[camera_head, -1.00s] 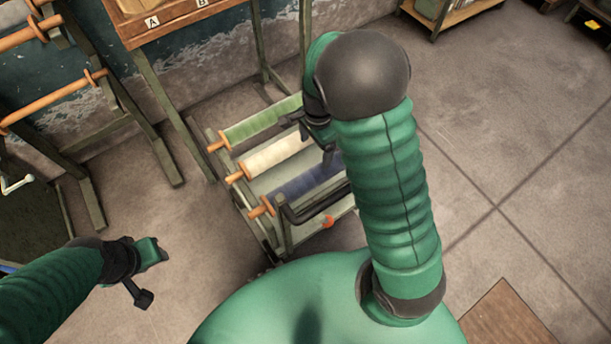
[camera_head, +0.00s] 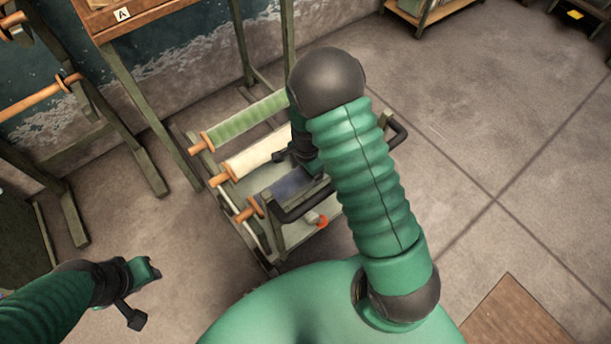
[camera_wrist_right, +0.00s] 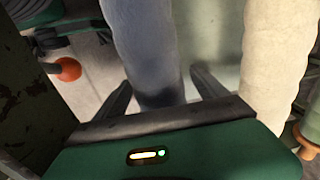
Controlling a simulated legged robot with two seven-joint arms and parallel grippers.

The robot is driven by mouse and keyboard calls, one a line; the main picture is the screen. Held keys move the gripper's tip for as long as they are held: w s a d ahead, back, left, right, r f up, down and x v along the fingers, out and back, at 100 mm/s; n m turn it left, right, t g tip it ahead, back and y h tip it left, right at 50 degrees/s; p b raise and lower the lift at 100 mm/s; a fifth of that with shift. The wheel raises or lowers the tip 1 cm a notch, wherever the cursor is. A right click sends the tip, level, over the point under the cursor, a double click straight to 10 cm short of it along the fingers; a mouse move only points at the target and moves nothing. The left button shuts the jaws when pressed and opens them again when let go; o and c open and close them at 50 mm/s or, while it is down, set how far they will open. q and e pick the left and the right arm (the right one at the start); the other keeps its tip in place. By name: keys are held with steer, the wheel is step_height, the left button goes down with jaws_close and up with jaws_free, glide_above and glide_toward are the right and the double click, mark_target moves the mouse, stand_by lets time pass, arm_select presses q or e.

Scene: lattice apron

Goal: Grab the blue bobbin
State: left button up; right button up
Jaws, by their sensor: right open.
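The blue bobbin (camera_head: 290,186) lies across the cart, nearest of three rolls, its right part hidden by my right arm. It fills the upper middle of the right wrist view (camera_wrist_right: 147,45). My right gripper (camera_wrist_right: 163,90) is open, with one finger on each side of the blue bobbin; contact cannot be told. In the head view the right gripper (camera_head: 291,155) is partly hidden by my own arm, over the cart. My left gripper (camera_head: 146,290) is over bare floor at lower left, away from the cart; its jaws are unclear.
The cream bobbin (camera_head: 256,157) lies beside the blue one, with the green bobbin (camera_head: 248,117) beyond. A dark cart handle (camera_head: 300,208) and an orange-red knob (camera_head: 318,221) are in front. A wooden table (camera_head: 130,18) stands behind.

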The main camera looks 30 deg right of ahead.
steer(key=shift+r, duration=0.2)
steer(key=shift+c, duration=0.6)
jaws_close()
